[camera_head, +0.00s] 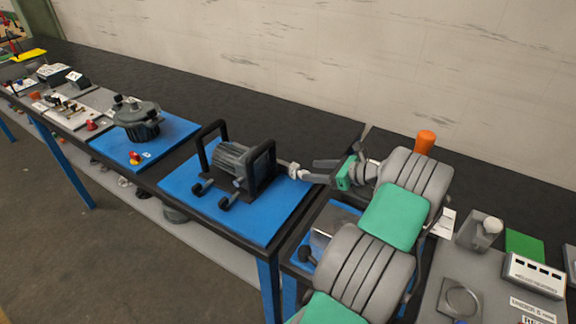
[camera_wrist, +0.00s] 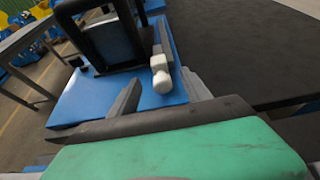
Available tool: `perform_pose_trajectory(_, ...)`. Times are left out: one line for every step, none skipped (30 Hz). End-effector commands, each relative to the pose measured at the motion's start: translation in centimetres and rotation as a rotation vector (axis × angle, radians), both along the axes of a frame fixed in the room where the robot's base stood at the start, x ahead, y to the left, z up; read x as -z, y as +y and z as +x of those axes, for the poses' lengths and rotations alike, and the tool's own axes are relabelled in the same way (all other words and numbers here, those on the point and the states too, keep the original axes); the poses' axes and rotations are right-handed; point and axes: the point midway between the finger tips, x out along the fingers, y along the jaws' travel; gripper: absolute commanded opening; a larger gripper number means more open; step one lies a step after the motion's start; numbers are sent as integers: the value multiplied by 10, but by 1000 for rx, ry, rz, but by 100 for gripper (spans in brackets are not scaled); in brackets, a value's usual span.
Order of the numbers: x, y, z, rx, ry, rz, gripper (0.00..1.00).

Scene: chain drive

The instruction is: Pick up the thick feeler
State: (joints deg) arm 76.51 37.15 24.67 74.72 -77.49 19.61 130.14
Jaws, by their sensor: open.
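I cannot make out for certain which thing is the thick feeler. My gripper (camera_head: 314,170) is open at the right edge of the blue board under the motor frame. In the wrist view, its two grey fingers (camera_wrist: 160,92) are apart. A small white two-part piece (camera_wrist: 161,74) shows between and beyond them, at the end of a dark bar. It also shows in the head view (camera_head: 294,170), just left of the fingertips. I cannot tell whether the fingers touch it. My arm hides part of the right bench.
A dark motor in a black-handled frame (camera_head: 236,165) stands on a blue board (camera_head: 250,223). A grey geared unit (camera_head: 137,118) stands further left. An orange cylinder (camera_head: 425,142), a grey block with a white knob (camera_head: 478,232) and a white labelled box (camera_head: 534,273) are on the right.

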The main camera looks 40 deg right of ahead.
Motion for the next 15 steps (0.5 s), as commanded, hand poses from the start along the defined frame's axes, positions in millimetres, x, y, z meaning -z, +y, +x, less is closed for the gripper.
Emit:
perform_pose_trajectory(2, 3, 6, -2, -1, 4, 56)
perform_pose_trajectory(4, 5, 10, -3, 1, 4, 56)
perform_pose_trajectory(6, 7, 15, -3, 2, 3, 56)
perform_pose_trajectory(8, 7, 18, -2, 2, 2, 56)
perform_pose_trajectory(9, 8, 20, -1, 2, 1, 56)
perform_pose_trajectory(11, 9, 23, -2, 1, 0, 56)
perform_pose_trajectory(13, 10, 26, -3, 2, 0, 56)
perform_pose_trajectory(15, 12, 30, -3, 3, 0, 56)
perform_pose_trajectory(19, 14, 36, -3, 3, 2, 56)
perform_pose_trajectory(22, 16, 41, -4, 3, 2, 56)
perform_pose_trajectory(25, 18, 46, -5, 3, 1, 56)
perform_pose_trajectory(28, 20, 52, -5, 3, 1, 56)
perform_pose_trajectory(30, 22, 57, -5, 3, 0, 56)
perform_pose_trajectory(31, 23, 60, -5, 3, -1, 56)
perform_pose_trajectory(32, 23, 62, -4, 3, -1, 56)
